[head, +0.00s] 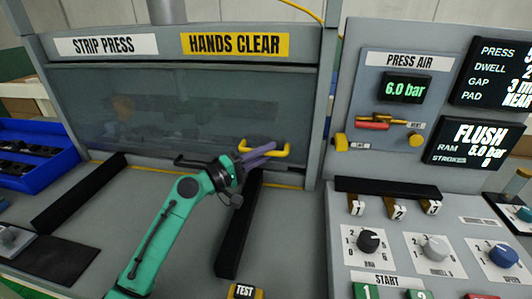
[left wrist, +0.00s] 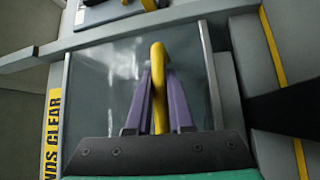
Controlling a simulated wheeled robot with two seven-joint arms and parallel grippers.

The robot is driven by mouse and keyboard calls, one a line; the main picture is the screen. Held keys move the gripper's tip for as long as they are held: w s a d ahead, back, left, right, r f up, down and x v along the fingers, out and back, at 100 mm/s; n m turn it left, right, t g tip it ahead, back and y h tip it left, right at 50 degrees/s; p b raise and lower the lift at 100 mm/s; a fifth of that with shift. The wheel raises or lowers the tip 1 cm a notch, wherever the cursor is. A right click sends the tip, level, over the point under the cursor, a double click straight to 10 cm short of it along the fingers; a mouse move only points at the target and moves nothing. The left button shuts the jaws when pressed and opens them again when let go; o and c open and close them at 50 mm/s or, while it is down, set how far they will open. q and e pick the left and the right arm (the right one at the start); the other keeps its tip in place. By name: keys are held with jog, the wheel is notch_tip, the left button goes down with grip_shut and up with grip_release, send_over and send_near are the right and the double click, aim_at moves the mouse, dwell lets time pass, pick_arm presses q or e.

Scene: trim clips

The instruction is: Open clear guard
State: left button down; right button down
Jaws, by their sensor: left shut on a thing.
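The clear guard (head: 200,105) is a smoky see-through panel across the front of the strip press, and it is down over the opening. Its yellow handle (head: 283,150) sticks out low on the right side of the panel. My left gripper (head: 268,151) has its purple fingers shut on this handle. In the left wrist view, the yellow handle (left wrist: 158,60) runs between the two purple fingers of my left gripper (left wrist: 159,90), with the guard panel (left wrist: 100,85) behind. My right gripper is in neither view.
A blue bin (head: 40,150) with dark parts stands at the left. Dark bars (head: 80,192) lie on the bench on both sides of my left arm. At the right are the press air panel (head: 390,100), reading 6.0 bar, and a console with knobs (head: 370,240) and buttons.

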aim_at(265, 79)
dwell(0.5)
pick_arm(q)
notch_tip(265, 79, up, 19)
jog(key=p, duration=1.3)
jog(key=shift+r+p, duration=0.1)
jog(key=shift+p, duration=0.2)
jog(key=c, duration=0.8)
grip_release()
jog(key=shift+a, duration=0.1)
